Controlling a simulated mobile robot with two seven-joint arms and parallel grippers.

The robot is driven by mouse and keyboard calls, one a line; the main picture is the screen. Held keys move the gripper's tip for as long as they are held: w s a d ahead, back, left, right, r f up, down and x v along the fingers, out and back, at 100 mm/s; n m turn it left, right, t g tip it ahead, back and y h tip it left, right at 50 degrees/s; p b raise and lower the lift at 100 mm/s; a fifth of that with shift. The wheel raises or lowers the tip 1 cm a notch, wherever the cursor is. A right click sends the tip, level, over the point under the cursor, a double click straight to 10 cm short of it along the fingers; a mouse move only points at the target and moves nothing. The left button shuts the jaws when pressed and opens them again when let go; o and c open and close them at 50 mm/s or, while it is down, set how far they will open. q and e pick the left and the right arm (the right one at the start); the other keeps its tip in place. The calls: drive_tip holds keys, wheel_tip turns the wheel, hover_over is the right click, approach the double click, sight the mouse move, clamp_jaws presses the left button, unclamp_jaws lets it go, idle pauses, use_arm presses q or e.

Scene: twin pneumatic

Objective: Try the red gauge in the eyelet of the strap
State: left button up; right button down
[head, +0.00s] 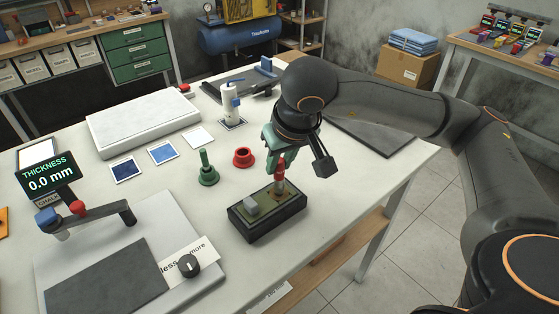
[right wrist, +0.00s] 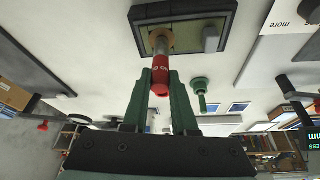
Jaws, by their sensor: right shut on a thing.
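My right gripper (head: 279,162) is shut on the red gauge (head: 280,170), a red handle with a grey metal pin. The right wrist view shows the red handle (right wrist: 161,72) between the green fingers. The pin points down at the tan eyelet (right wrist: 160,36) of the olive strap (right wrist: 186,36), which lies in a black fixture (head: 267,222). The pin's end is over or in the eyelet; I cannot tell how deep. A grey block (head: 250,204) sits on the strap's left part. My left gripper is not in view.
A green gauge (head: 207,167) stands upright in a green base, and an empty red base (head: 243,157) is beside it. A thickness tester (head: 88,211) with a display and knob is at front left. Blue samples, a white slab (head: 143,122) and a small bottle (head: 230,100) stand behind.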

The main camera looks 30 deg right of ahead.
drive_tip(key=shift+f+b, duration=0.35)
drive_tip(key=shift+b, duration=0.05)
drive_tip(key=shift+r, duration=0.1)
idle(1.2)
drive_tip(key=shift+r+p, duration=2.25)
drive_tip(key=shift+r, duration=1.2)
drive_tip(key=shift+a, duration=0.15)
